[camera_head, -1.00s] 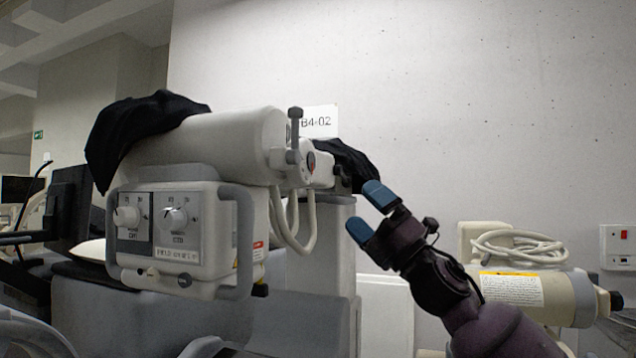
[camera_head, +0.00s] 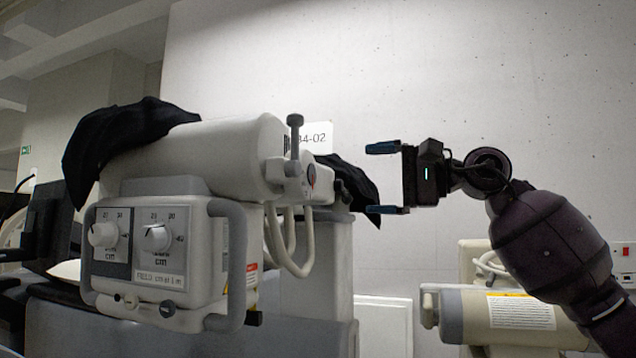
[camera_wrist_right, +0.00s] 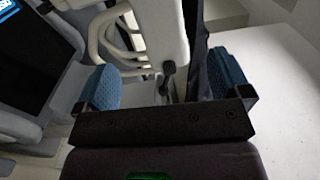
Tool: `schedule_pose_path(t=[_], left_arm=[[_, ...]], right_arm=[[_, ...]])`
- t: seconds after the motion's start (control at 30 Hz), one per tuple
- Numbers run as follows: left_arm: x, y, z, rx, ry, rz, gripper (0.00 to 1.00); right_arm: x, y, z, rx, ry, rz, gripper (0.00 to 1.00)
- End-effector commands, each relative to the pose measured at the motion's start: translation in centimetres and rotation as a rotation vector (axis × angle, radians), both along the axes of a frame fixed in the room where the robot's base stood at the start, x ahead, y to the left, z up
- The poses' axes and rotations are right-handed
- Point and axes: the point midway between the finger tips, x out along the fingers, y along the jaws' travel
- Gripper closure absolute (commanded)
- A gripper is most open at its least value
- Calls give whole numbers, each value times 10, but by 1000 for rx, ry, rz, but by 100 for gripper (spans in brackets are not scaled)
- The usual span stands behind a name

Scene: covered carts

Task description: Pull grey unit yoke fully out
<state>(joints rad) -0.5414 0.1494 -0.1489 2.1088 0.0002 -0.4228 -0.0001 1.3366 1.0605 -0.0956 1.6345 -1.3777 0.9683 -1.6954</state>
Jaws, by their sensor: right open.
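The grey unit (camera_head: 160,250) is a pale box with two dials, under a thick white cylinder (camera_head: 205,155). A grey yoke-like handle (camera_head: 237,268) curves around the sides of the box; it appears to be the yoke. My right gripper (camera_head: 385,178) is open and empty, right of the cylinder's end and apart from the unit. In the right wrist view the open fingers (camera_wrist_right: 166,78) frame a white part with a dark knob (camera_wrist_right: 168,68), which lies beyond them. My left gripper is not in view.
Black cloth (camera_head: 115,145) drapes over the cylinder's left end, with more cloth (camera_head: 355,185) behind its right end. Pale cables (camera_head: 290,250) hang beside the box. A dark monitor (camera_head: 45,235) is at left.

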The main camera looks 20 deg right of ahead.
Motion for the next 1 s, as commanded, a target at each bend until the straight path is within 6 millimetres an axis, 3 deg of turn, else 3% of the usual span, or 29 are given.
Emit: schedule_pose_path(t=[0.27, 0.7, 1.0], left_arm=[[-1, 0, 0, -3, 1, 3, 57], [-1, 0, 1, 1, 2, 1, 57], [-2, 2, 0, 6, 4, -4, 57]], right_arm=[[6, 12, 0, -26, -38, 6, 4], [46, 71, 1, -24, -36, 6, 4], [59, 89, 0, -23, -35, 4, 4]])
